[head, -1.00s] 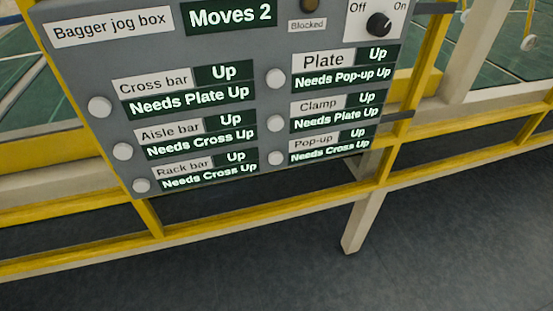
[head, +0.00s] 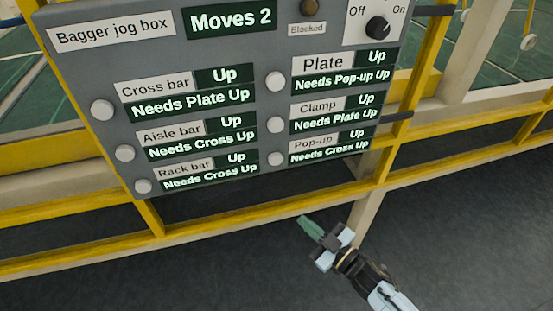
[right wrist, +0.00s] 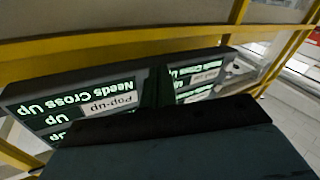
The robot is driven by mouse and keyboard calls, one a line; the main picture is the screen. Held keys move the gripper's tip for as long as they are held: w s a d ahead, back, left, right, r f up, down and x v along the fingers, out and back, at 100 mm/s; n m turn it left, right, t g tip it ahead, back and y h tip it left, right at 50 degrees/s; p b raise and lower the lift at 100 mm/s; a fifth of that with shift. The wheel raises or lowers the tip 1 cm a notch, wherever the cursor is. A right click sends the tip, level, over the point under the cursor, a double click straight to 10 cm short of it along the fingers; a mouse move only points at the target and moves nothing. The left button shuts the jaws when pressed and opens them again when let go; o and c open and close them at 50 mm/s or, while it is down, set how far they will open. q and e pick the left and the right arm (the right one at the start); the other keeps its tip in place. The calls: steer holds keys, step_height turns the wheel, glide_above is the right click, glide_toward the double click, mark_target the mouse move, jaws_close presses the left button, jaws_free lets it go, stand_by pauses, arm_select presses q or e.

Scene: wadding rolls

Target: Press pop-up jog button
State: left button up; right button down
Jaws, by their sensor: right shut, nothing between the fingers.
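The pop-up jog button (head: 276,159) is a round white knob at the lower right of the grey bagger jog box (head: 205,58). Beside it are the Pop-up label (head: 313,144), an "Up" display and the line "Needs Cross Up". My right gripper (head: 306,223) is shut and empty, its greenish fingers pointing up-left, below the button in the picture and apart from it. In the right wrist view the Pop-up label (right wrist: 110,103) appears upside down beyond the dark fingers; I cannot make out the button there. My left gripper is not in view.
Other white buttons sit beside the Cross bar (head: 102,110), Plate (head: 276,82), Clamp (head: 276,124), Aisle bar and Rack bar labels. An Off/On knob (head: 378,27) points towards On. The display reads "Moves 2". Yellow rails (head: 90,255) run below the box; dark floor lies in front.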

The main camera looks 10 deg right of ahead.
mark_target(276, 159)
steer(key=a+r+n+y, duration=0.1)
steer(key=r+n+y, duration=0.1)
steer(key=r, duration=0.4)
steer(key=a+r+n+g+y, duration=0.1)
steer(key=a+r+n+y, duration=0.1)
steer(key=r+n+y, duration=0.1)
step_height(276, 159, up, 3)
steer(key=shift+s+a+f+y, duration=0.15)
steer(key=shift+s+a+y, duration=0.2)
steer(key=shift+y, duration=0.25)
steer(key=w+b, duration=0.3)
steer(key=w, duration=0.5)
steer(key=shift+w, duration=0.4)
steer(key=shift+w+a, duration=0.1)
steer(key=shift+w, duration=0.05)
stand_by(0.8)
steer(key=shift+w+b, duration=0.25)
steer(key=shift+b, duration=0.05)
